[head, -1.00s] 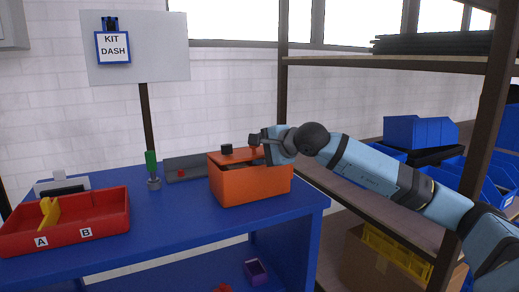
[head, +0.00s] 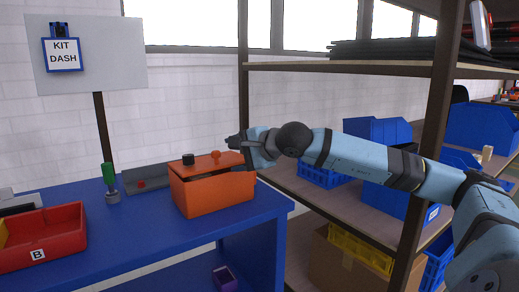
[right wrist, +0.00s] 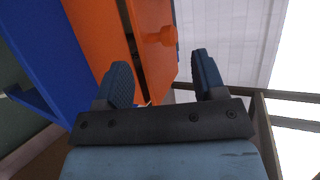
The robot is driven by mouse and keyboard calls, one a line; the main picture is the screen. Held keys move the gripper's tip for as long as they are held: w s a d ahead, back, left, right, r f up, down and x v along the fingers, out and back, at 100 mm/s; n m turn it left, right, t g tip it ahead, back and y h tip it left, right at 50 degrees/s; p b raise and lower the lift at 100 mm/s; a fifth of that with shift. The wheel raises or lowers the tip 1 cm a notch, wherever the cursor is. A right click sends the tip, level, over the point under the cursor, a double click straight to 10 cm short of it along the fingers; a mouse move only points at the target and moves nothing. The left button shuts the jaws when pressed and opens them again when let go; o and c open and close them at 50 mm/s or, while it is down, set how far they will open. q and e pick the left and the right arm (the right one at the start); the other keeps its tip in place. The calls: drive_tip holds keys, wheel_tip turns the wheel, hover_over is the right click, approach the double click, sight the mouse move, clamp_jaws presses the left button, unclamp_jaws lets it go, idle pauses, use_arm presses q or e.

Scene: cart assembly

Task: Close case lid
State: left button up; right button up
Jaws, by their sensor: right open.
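The orange case (head: 215,195) stands on the blue table near its right end. Its lid (head: 200,165) lies over the top, with a narrow dark gap along the front edge, so it looks slightly ajar. My right gripper (head: 236,143) is open and empty, just above and right of the orange knob. In the right wrist view, the orange knob (right wrist: 160,36) is beyond the open fingers (right wrist: 163,78), apart from them. My left gripper is not in view.
A red bin (head: 45,240) labelled B and a green-handled tool (head: 109,178) stand left on the table (head: 140,235). A grey tray (head: 150,178) lies behind. A shelf post (head: 245,90) and shelves with blue bins (head: 378,131) are close on the right.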

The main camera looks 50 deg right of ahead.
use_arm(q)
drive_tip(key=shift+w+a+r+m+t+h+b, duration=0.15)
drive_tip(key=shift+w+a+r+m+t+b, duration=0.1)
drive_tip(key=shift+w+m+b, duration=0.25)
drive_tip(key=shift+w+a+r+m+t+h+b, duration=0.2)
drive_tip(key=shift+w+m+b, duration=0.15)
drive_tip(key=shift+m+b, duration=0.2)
use_arm(e)
drive_tip(key=v, duration=0.7)
drive_tip(key=shift+s, duration=0.35)
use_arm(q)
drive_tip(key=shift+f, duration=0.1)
